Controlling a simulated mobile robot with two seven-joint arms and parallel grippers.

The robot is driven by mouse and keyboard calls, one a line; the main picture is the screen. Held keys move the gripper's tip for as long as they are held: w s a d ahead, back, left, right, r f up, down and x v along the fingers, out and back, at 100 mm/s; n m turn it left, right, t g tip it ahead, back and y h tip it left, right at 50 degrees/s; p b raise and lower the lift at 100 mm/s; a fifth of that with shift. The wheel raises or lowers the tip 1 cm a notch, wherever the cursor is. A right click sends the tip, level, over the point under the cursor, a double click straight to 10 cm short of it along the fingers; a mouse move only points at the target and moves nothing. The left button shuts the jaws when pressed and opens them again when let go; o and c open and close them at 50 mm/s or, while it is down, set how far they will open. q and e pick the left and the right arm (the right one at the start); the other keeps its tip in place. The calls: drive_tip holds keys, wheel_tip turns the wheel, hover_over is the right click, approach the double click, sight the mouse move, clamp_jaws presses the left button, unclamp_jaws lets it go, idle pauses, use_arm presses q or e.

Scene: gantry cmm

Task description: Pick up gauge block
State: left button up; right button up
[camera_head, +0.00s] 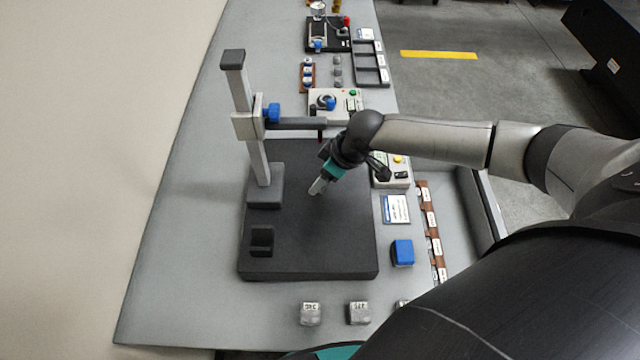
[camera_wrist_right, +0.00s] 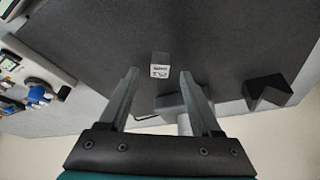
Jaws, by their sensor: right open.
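A small grey gauge block (camera_wrist_right: 159,66) with a white printed label stands on the dark surface plate (camera_wrist_right: 215,45) in the right wrist view. It appears just beyond and between the two fingertips, with visible space on both sides. My right gripper (camera_wrist_right: 159,74) is open and empty. In the head view the right gripper (camera_head: 318,188) points down over the middle of the dark plate (camera_head: 320,250), to the right of the stand's base. The gauge block cannot be told apart from the fingers there. My left gripper is not in view.
A gauge stand (camera_head: 265,185) with a post and horizontal arm rises beside the right gripper. A black notched block (camera_head: 262,241) sits at the plate's near left. Labelled grey blocks (camera_head: 310,313) and a blue block (camera_head: 402,252) lie off the plate. The plate's near right is clear.

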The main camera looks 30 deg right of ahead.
drive_tip(key=shift+x, duration=0.95)
clamp_jaws()
